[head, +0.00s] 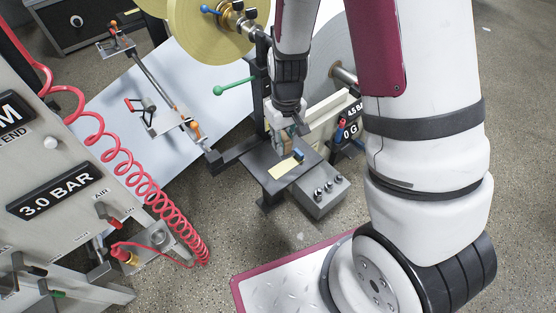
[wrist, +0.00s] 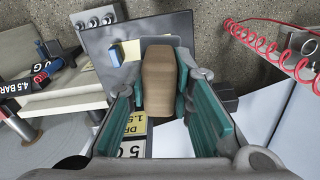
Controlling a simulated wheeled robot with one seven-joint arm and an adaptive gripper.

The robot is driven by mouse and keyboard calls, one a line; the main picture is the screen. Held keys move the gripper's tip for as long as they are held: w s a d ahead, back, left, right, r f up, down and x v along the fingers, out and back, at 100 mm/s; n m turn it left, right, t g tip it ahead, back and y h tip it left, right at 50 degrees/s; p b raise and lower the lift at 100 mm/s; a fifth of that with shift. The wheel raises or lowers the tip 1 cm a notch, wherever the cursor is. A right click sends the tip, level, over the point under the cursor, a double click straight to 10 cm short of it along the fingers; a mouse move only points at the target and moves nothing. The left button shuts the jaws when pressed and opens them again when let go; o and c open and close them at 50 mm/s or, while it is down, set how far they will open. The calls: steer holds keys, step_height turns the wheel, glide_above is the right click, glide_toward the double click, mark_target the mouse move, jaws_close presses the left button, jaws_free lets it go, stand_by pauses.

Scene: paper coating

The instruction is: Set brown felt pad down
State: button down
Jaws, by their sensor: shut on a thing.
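The brown felt pad (wrist: 160,80) is a tan-brown block between the teal-lined fingers of my gripper (wrist: 161,90) in the wrist view. The gripper is shut on it. In the head view my gripper (head: 288,128) points down over the small dark plate (head: 256,162), and only a little of the pad (head: 286,145) shows. The plate (wrist: 98,40) is beyond the pad in the wrist view. I cannot tell whether the pad touches the plate.
On the plate lie a pale yellow strip (head: 284,168) and a small blue block (head: 298,155). A grey box with knobs (head: 322,192) adjoins the plate. A yellow roll (head: 205,28) stands behind, with a green-knobbed lever (head: 233,86) nearby. A coiled red hose (head: 125,155) hangs left.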

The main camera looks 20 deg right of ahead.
steer(key=shift+n, duration=0.9)
steer(key=s+f+b, duration=0.1)
steer(key=f+b, duration=0.2)
steer(key=b, duration=0.1)
steer(key=f+b, duration=0.3)
steer(key=f, duration=0.1)
steer(key=s+f+b, duration=0.1)
steer(key=f+b, duration=0.2)
steer(key=b, duration=0.1)
steer(key=shift+s+d+f+b, duration=0.25)
steer(key=shift+s+b, duration=0.1)
steer(key=shift+w, duration=0.35)
steer(key=w, duration=0.4)
steer(key=w+b, duration=0.1)
steer(key=w, duration=0.3)
steer(key=w+d+f, duration=0.1)
steer(key=w, duration=0.3)
steer(key=shift+w+b, duration=0.25)
steer(key=shift+b, duration=0.15)
steer(key=shift+f+b, duration=0.75)
steer(key=shift+f, duration=1)
steer(key=shift+r, duration=0.1)
